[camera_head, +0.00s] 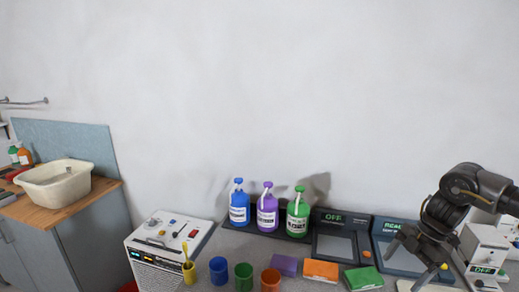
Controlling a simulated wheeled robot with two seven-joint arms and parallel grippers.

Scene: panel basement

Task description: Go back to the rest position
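My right arm comes in from the right edge. Its dark gripper (407,266) hangs over the right end of the bench, in front of the panel with the green "READY" display (391,262). Its two fingers look spread apart with nothing visible between them. My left gripper is not in view.
Blue (239,210), purple (267,212) and green (298,216) pump bottles stand at the wall. Colored cups and purple, orange (321,271) and green (363,278) blocks lie in front. A control box (165,250) stands left, a white device (484,248) right. A basin (54,185) sits on the left cabinet.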

